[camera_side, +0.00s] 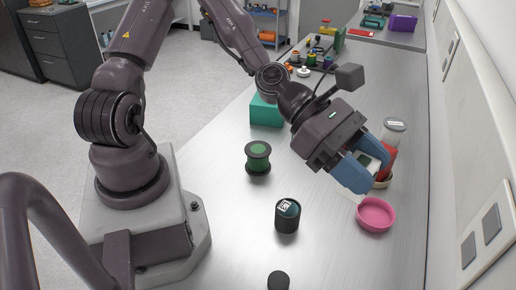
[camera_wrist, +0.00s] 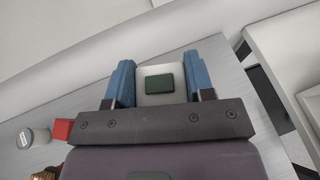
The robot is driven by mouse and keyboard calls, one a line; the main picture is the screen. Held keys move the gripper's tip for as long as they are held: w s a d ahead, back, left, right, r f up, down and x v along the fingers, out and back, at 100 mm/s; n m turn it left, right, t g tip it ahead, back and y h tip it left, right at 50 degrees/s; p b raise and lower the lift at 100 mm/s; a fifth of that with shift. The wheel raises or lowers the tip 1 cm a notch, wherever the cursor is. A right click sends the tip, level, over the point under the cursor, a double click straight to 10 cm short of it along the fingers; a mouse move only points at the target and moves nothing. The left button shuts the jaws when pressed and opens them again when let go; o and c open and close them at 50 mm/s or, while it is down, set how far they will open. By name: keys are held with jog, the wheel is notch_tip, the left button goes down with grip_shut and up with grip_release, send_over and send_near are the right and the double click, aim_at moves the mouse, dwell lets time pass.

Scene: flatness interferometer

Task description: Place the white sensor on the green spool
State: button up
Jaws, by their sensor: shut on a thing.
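My gripper (camera_side: 371,174) is on the right side of the bench, with its blue fingers pointing down and to the right. In the wrist view its fingers (camera_wrist: 160,76) are shut on the white sensor (camera_wrist: 145,98), a pale block with a dark green panel on its face. In the side view the sensor (camera_side: 366,161) is mostly hidden between the fingers. The green spool (camera_side: 258,158) stands upright on the bench, left of my gripper, with dark flanges and a green middle. Nothing is on top of it, and my gripper is well apart from it.
A pink dish (camera_side: 376,215) is just below my gripper. A red object (camera_side: 389,158) and a white-lidded jar (camera_side: 394,126) stand close behind it. A labelled dark canister (camera_side: 288,219) stands in front of the spool. A teal block (camera_side: 265,112) is behind the spool. The bench between spool and gripper is clear.

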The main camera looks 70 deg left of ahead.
jog(key=s+a+f+m+g+h, duration=0.1)
jog(key=s+a+f+m+g, duration=0.2)
jog(key=f+m+g, duration=0.65)
notch_tip(320, 180, up, 12)
jog(key=m+t+y, duration=0.3)
jog(key=m+y, duration=2.3)
jog(key=m, duration=0.7)
send_over(257, 148)
jog(key=shift+n, duration=0.25)
notch_tip(257, 148, down, 19)
jog(key=shift+w+f, duration=0.1)
